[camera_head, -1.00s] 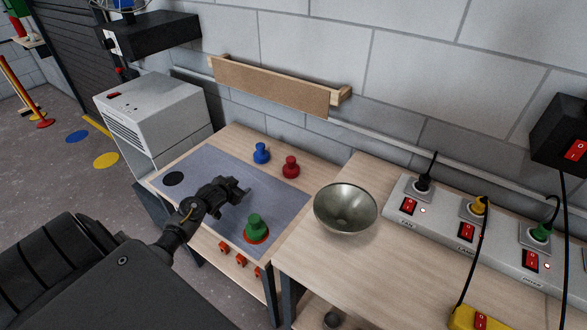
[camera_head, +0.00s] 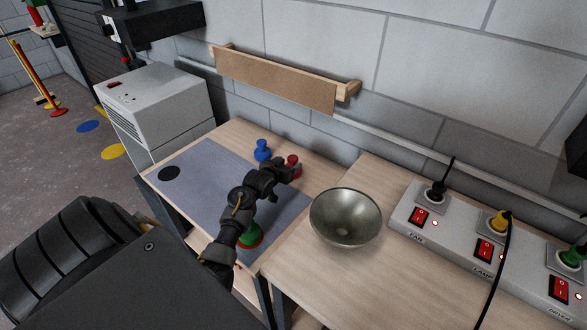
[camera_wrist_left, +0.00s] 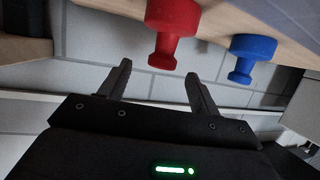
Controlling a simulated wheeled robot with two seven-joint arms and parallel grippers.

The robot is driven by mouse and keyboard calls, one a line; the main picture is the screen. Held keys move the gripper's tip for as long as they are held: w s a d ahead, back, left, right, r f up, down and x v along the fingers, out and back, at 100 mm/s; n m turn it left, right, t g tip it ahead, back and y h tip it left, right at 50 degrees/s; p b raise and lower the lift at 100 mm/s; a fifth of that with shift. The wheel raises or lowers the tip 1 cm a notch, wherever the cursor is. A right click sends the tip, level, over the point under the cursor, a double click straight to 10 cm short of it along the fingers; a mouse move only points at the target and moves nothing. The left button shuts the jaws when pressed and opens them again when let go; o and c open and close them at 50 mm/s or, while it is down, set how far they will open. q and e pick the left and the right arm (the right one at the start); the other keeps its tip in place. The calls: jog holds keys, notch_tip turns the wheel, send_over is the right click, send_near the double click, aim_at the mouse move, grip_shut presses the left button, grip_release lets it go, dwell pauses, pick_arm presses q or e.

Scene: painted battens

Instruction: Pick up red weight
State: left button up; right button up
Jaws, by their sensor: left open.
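The red weight (camera_head: 293,161) stands at the back of the left table, partly hidden behind my left gripper (camera_head: 284,168). In the left wrist view, the red weight (camera_wrist_left: 171,22) shows upside down, with its narrow knob between the tips of my left gripper (camera_wrist_left: 158,71) in the picture. The fingers are apart with nothing gripped. I cannot tell whether they touch the knob. My right gripper is not in view.
A blue weight (camera_head: 262,150) stands just left of the red one. A green weight (camera_head: 251,236) is mostly hidden by my left arm. A metal bowl (camera_head: 345,218) and a power strip (camera_head: 450,230) are to the right. A wall shelf (camera_head: 275,80) hangs behind.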

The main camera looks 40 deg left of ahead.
aim_at(292, 158)
pick_arm(q)
jog(key=shift+w+r, duration=0.1)
jog(key=shift+w, duration=0.15)
jog(key=shift+p+x, duration=0.45)
jog(key=shift+x, duration=2.1)
jog(key=shift+s+a+r, duration=0.1)
jog(key=shift+a, duration=0.05)
jog(key=shift+c, duration=0.3)
grip_shut()
jog(key=shift+r, duration=0.1)
